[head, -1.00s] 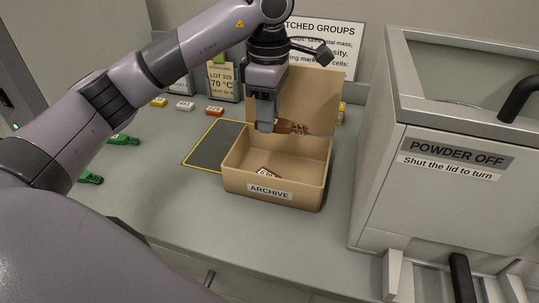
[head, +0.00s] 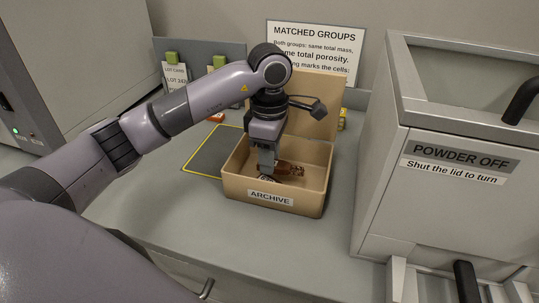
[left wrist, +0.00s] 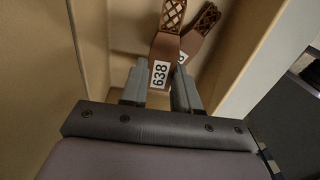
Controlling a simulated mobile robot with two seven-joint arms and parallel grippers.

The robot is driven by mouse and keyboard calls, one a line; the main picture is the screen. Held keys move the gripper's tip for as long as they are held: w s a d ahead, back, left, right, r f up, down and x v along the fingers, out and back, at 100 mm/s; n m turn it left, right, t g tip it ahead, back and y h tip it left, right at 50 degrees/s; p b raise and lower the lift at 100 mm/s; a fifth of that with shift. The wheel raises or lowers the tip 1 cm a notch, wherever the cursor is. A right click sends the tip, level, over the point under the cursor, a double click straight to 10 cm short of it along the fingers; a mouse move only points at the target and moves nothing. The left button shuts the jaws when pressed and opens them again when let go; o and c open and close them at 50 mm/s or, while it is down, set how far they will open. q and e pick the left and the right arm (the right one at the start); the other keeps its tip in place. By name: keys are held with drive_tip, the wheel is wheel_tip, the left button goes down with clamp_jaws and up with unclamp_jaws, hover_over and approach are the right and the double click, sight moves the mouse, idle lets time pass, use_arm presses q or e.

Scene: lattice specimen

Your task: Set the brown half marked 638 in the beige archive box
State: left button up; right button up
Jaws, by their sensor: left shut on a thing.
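The beige archive box (head: 311,203) stands open on the bench, with its lid raised at the back and an ARCHIVE label in front. My left gripper (head: 267,174) is down inside it, shut on a brown half (head: 291,169). In the left wrist view, the brown half marked 638 (left wrist: 165,48) sits between the fingertips (left wrist: 160,86), its lattice end pointing away. A second brown half (left wrist: 202,32) lies beside and partly under it in the box; its label is mostly hidden. I cannot tell whether the held half touches the floor. My right gripper is not in view.
A grey machine labelled POWDER OFF (head: 458,200) stands close at the right. A dark mat with a yellow border (head: 208,155) lies left of the box. Card holders (head: 175,75) and a MATCHED GROUPS sign (head: 315,40) stand behind. The bench front is clear.

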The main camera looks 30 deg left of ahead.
use_arm(q)
drive_tip(key=shift+f+b, duration=0.4)
drive_tip(key=shift+f, duration=0.2)
drive_tip(key=o, duration=1)
drive_tip(key=shift+r+p, duration=0.45)
drive_tip(key=shift+r, duration=0.1)
drive_tip(key=shift+r+p, duration=0.65)
drive_tip(key=shift+r, duration=5.45)
